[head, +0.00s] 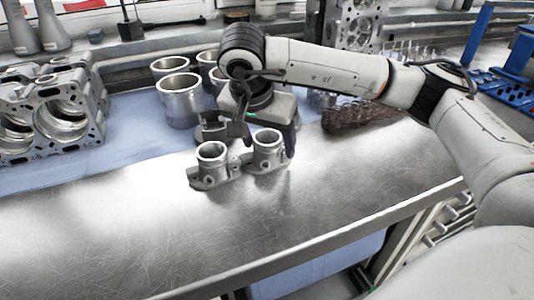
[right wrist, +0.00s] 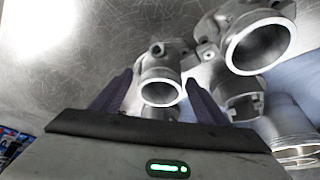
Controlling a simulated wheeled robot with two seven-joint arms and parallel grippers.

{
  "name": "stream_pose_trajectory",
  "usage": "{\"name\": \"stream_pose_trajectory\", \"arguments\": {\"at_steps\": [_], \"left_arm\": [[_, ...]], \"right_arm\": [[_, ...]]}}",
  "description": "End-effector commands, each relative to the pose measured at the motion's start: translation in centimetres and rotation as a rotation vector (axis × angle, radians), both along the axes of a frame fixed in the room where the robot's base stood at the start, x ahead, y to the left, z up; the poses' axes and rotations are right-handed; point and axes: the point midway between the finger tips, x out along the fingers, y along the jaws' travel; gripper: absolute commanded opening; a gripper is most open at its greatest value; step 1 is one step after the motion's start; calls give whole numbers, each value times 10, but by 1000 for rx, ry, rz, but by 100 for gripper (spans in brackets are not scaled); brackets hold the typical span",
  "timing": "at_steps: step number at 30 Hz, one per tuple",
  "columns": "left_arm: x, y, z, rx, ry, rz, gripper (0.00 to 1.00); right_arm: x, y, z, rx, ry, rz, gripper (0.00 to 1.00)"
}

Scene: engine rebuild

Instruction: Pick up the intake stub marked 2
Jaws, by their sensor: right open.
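Two grey metal intake stubs stand upright on the bench in the head view, a left one (head: 211,165) and a right one (head: 267,153). No number is readable on either. My right gripper (head: 269,142) is open over the right stub, with one dark finger on each side. In the right wrist view, this stub (right wrist: 161,70) shows between the open fingers (right wrist: 159,78), with no clear contact. Another stub (right wrist: 235,60) stands close by at upper right. A further grey part (right wrist: 240,97), perhaps a third stub, is partly hidden. My left gripper is out of view.
Several cylinder liners (head: 181,101) stand on a blue mat (head: 135,115) behind the stubs. Engine block castings (head: 60,115) lie at left. A dark brown part (head: 355,115) lies right of the gripper. The bench front (head: 130,235) is clear.

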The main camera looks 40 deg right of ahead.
Motion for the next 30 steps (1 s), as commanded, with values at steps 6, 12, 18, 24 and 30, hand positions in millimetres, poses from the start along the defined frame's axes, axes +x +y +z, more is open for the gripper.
{"name": "stream_pose_trajectory", "arguments": {"at_steps": [6,12,18,24,30], "left_arm": [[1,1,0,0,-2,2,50],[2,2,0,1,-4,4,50],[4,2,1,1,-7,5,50],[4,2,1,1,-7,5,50],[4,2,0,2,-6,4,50]], "right_arm": [[1,-1,-4,1,0,0,68],[1,-1,-3,1,0,0,44],[1,-1,-2,1,-2,0,14],[1,-1,-1,2,-3,0,14],[2,0,23,2,-7,0,14]]}}
